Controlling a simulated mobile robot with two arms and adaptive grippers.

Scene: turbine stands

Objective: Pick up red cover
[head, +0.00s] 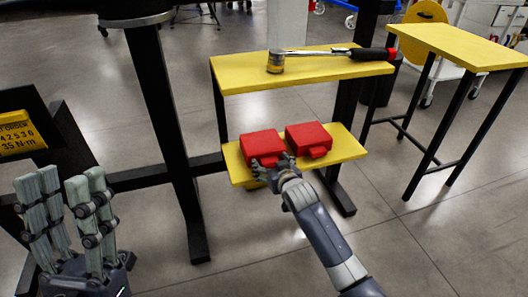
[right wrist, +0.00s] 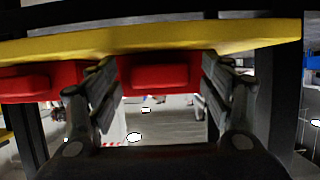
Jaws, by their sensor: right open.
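Two red covers lie side by side on a low yellow shelf: the left cover (head: 262,145) and the right cover (head: 309,138). Each is a box shape with a small tab on the near side. My right gripper (head: 276,168) is open at the near edge of the left cover, hiding part of its tab. In the right wrist view, one red cover (right wrist: 158,72) shows between the spread fingers (right wrist: 160,90), and another red cover (right wrist: 40,82) is at left. Contact cannot be told. My left gripper (head: 64,190) is open and empty at lower left, fingers up.
The low yellow shelf (head: 343,152) sits below a higher yellow shelf (head: 240,76) bearing a tool with a black and red handle (head: 370,54). A yellow table (head: 460,45) stands at right. Black posts (head: 165,130) rise at left. Floor is clear at lower right.

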